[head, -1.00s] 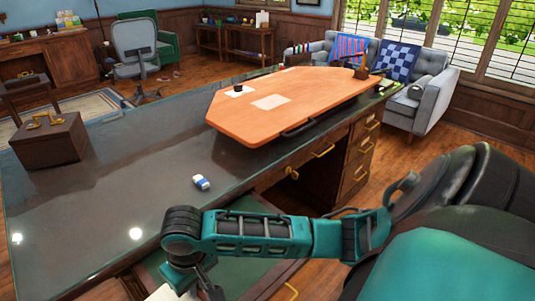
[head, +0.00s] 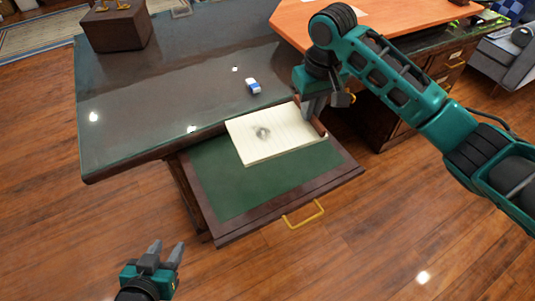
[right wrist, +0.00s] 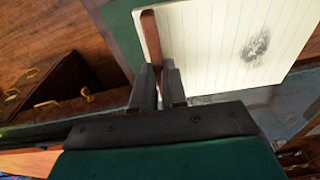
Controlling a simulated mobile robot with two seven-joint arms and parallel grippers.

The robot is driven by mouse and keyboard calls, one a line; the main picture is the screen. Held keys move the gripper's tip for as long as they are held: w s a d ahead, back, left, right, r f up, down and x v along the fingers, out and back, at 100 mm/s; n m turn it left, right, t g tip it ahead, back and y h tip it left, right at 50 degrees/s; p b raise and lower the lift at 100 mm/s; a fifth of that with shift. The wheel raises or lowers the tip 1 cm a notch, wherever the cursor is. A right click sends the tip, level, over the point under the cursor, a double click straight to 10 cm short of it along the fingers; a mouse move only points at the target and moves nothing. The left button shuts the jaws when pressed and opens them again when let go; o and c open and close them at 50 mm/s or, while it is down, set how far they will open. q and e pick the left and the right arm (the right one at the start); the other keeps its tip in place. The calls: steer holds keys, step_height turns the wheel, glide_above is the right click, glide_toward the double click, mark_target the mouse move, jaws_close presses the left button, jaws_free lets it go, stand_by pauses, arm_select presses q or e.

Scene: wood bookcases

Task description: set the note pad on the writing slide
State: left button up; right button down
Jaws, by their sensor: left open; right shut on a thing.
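The note pad (head: 280,145) is cream, lined paper with a dark smudge and a brown binding strip along its right edge. My right gripper (head: 316,112) is shut on that strip; the pad and strip also show in the right wrist view (right wrist: 215,50). The pad lies over the back right of the writing slide (head: 215,190), a green-topped board in a dark wood frame with a brass handle, pulled out from the desk. I cannot tell whether the pad touches the slide. My left gripper (head: 167,255) is open and empty over the floor, left of the slide's front.
The dark desk top (head: 170,95) lies behind the slide, with a blue and white eraser (head: 253,86) and a wooden box (head: 117,25) on it. An orange board (head: 290,20) is at the back right. The front floor is clear.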

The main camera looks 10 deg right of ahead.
steer(key=shift+n, duration=0.6)
steer(key=w+r, duration=0.2)
steer(key=r, duration=0.1)
steer(key=w+a+r, duration=0.1)
steer(key=r, duration=0.1)
steer(key=shift+w, duration=0.15)
steer(key=shift+w+a+f, duration=0.1)
steer(key=shift+f, duration=0.05)
step_height(320, 180, down, 15)
steer(key=b, duration=0.2)
steer(key=shift+b, duration=0.3)
step_height(320, 180, down, 4)
steer(key=shift+f+b, duration=0.1)
steer(key=shift+b, duration=0.4)
arm_select(q)
steer(key=shift+w+d+f+h, duration=0.15)
steer(key=shift+d+f, duration=0.1)
steer(key=shift+f, duration=0.25)
steer(key=shift+w+d+f+h, duration=0.15)
steer(key=shift+d+f, duration=0.1)
steer(key=shift+f, duration=0.2)
arm_select(e)
steer(key=shift+f, duration=0.1)
steer(key=c, duration=1.2)
jaws_free()
arm_select(q)
steer(key=shift+f, duration=0.1)
arm_select(e)
steer(key=shift+o, duration=0.2)
